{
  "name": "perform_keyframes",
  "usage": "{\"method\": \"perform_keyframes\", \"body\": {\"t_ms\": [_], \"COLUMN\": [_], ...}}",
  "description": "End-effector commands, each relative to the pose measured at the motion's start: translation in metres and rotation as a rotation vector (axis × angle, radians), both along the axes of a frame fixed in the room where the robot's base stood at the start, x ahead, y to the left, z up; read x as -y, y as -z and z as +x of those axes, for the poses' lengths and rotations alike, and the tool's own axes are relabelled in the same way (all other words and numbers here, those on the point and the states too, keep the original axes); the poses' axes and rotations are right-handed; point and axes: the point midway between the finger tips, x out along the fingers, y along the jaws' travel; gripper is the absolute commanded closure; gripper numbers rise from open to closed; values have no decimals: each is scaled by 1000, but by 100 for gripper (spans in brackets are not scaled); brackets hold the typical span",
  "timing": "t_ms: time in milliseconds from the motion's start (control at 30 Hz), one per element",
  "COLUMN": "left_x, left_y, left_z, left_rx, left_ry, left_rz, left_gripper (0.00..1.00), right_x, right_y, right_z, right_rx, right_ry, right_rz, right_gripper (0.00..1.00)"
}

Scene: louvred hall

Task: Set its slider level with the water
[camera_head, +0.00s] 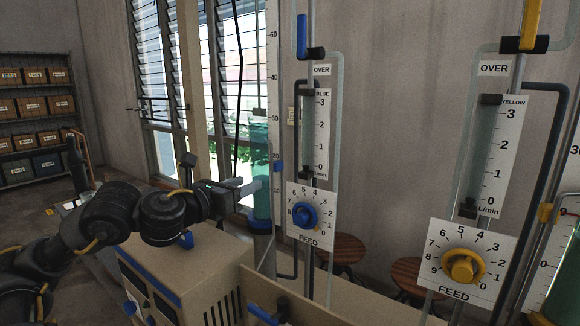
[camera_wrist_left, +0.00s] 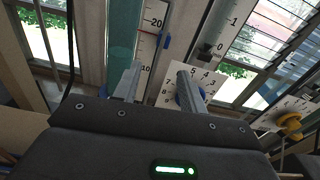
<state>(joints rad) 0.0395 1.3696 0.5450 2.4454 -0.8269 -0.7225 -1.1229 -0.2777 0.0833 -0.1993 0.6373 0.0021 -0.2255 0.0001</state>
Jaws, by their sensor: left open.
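A tall clear tube holds teal water (camera_head: 260,145); its surface shows near 30 on the white scale (camera_head: 271,90) beside it. A blue slider (camera_head: 278,166) sits on that scale's edge near 20 or a little below, clearly lower than the water surface. In the left wrist view the blue slider (camera_wrist_left: 165,41) is beyond the fingertips, right of the teal tube (camera_wrist_left: 123,30). My left gripper (camera_head: 254,186) is open and empty in front of the tube, a little below the slider; its two fingers (camera_wrist_left: 158,72) are apart. My right gripper is out of view.
Blue (camera_head: 305,215) and yellow (camera_head: 462,266) FEED dials stand to the right, with flow scales and pipes above. A second tube (camera_head: 566,265) with a yellow slider (camera_head: 546,212) is at the far right. A beige cabinet (camera_head: 195,262) stands below my left arm.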

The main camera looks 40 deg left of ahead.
Motion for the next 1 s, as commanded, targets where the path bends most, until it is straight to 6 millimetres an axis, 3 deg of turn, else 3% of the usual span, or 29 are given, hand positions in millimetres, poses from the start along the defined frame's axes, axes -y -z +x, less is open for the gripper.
{"method": "perform_keyframes", "body": {"t_ms": [100,400,567,733,1000], "left_x": [2,1,-2,-3,-3], "left_y": [-10,-12,-13,-18,-12], "left_z": [0,10,28,50,88], "left_rx": [5,4,4,8,8], "left_ry": [9,11,2,3,3], "left_rz": [52,50,50,39,42], "left_gripper": [58,58,58,58,58], "right_x": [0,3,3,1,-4], "right_y": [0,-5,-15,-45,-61], "right_z": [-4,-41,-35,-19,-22], "right_rx": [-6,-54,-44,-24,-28], "right_ry": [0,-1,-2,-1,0], "right_rz": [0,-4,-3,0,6], "right_gripper": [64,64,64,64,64]}}
